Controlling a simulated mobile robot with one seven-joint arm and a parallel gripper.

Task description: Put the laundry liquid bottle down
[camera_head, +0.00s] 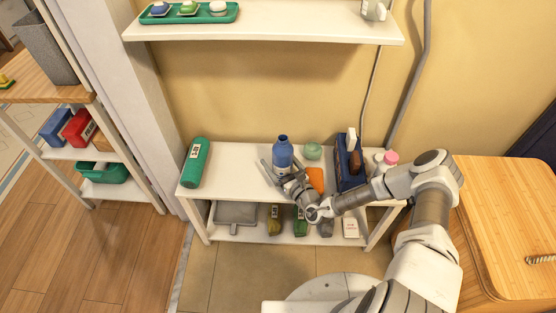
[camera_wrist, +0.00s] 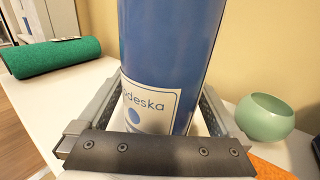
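The laundry liquid bottle (camera_head: 283,153) is blue with a dark blue cap and looks upright over the middle of the white bench top. In the wrist view, the blue bottle (camera_wrist: 165,60) fills the centre, with a white label facing me. My gripper (camera_head: 279,172) reaches it from the front right. In the wrist view, my gripper (camera_wrist: 160,100) has one finger at each side of the bottle, and both fingers seem to meet its sides. The bottle's base is hidden by my gripper, so I cannot tell whether it touches the bench.
A pale green bowl (camera_head: 313,151), an orange item (camera_head: 315,179) and a dark blue box (camera_head: 348,172) are at the right. Bare bench lies between green bottle and gripper. A wall shelf (camera_head: 290,22) hangs above.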

